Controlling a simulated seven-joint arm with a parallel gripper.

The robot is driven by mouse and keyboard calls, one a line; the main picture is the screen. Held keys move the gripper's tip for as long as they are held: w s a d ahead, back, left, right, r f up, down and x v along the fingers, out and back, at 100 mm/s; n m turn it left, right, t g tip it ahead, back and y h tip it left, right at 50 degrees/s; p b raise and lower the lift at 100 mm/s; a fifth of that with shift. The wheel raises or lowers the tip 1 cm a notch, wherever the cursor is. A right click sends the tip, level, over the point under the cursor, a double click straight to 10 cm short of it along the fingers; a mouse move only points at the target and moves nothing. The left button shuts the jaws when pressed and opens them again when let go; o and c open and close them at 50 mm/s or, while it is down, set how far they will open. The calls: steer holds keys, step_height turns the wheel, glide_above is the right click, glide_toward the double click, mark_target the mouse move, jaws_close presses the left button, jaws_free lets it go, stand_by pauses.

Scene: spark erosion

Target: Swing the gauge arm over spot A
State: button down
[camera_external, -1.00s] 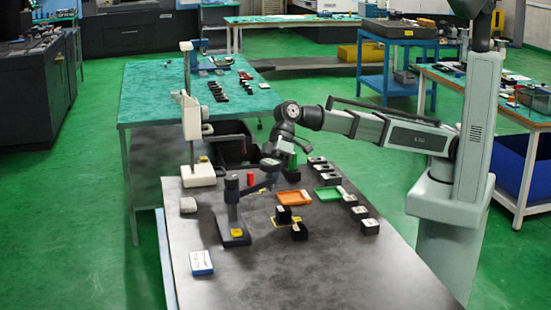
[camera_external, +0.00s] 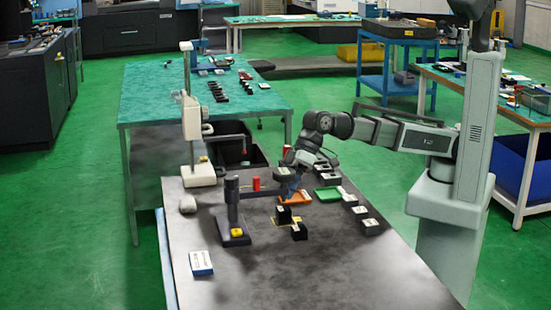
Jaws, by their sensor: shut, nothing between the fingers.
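The gauge stand (camera_external: 233,210) is a dark upright post on a flat base with a yellow patch, at the left of the grey worktable. Its dark gauge arm (camera_external: 258,192) reaches right from the post top toward my gripper. A yellow-edged patch (camera_external: 276,222) lies under dark blocks (camera_external: 284,215) right of the stand. No letter A is readable, so I cannot tell which place is spot A.
A red cylinder (camera_external: 256,183) stands just behind the gauge arm. A green tray (camera_external: 328,194) and several dark blocks (camera_external: 369,226) lie to the right. A white column device (camera_external: 198,173) stands at the back left. A blue-and-white box (camera_external: 201,262) lies at front left. The front table is clear.

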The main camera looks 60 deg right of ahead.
steer(key=shift+s+a, duration=0.35)
steer(key=shift+s, duration=0.15)
steer(key=shift+r, duration=0.1)
steer(key=shift+s+d+r, duration=0.1)
steer(key=shift+d+r, duration=0.2)
steer(key=shift+r, duration=0.15)
steer(key=v, duration=0.9)
steer(key=shift+d+f, duration=0.15)
steer(key=shift+d, duration=0.05)
